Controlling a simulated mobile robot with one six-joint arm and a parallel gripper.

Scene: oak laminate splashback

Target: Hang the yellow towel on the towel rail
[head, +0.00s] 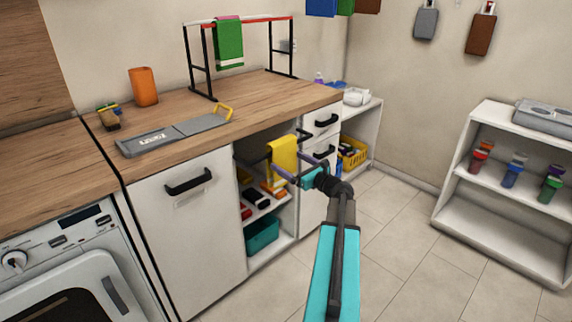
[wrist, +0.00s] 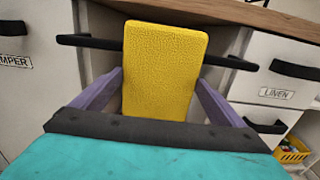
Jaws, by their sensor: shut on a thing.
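The yellow towel (head: 283,155) hangs upright in front of the open cabinet bay, and it also fills the middle of the wrist view (wrist: 165,70). My gripper (head: 287,166) has purple fingers, one at each side edge of the towel, shut on it (wrist: 161,88). A black horizontal rail (wrist: 90,41) runs across the bay behind the towel; the towel's top edge stands above it. I cannot tell whether the towel touches the rail or passes over it. The towel's back side is hidden.
On the counter (head: 245,100) a black-framed rack (head: 272,19) carries a green towel (head: 229,45).

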